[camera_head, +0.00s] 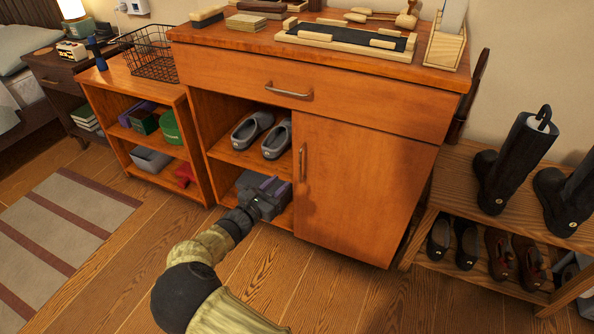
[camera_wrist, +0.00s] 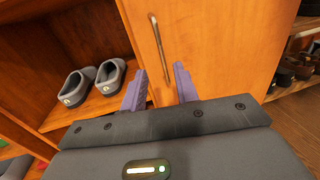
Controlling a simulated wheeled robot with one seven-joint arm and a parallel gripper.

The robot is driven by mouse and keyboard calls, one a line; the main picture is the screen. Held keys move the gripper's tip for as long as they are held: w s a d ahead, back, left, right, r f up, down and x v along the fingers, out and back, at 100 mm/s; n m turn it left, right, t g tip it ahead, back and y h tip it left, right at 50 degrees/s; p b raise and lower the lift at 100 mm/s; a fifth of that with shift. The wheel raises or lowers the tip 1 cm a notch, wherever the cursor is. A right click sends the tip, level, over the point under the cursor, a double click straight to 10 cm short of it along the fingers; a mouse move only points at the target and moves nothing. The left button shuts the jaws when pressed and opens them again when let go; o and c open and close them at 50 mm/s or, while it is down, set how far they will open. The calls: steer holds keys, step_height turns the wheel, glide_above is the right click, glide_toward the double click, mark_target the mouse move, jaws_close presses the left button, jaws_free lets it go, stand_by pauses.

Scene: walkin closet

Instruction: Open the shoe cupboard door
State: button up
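The shoe cupboard door (camera_head: 355,190) is a flat orange-brown wood panel on the lower right of the cupboard, and it is closed. Its upright metal handle (camera_head: 302,163) is near the door's left edge. The handle also shows in the wrist view (camera_wrist: 159,48), beyond the fingers and a little left of the middle between them. My gripper (camera_head: 272,187) is in front of the cupboard, below and left of the handle in the head view. In the wrist view my gripper (camera_wrist: 160,88) has its two purple fingers apart with nothing between them. It appears clear of the handle.
Grey slippers (camera_head: 263,134) sit on the open shelf left of the door. A drawer (camera_head: 350,98) with a horizontal handle is above. A shoe rack (camera_head: 540,215) with boots and shoes stands to the right. The wood floor (camera_head: 350,300) in front of the door is clear.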

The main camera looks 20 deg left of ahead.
mark_target(297, 167)
steer(key=b+x, duration=0.3)
steer(key=x, duration=0.7)
steer(key=shift+s, duration=0.1)
jaws_close()
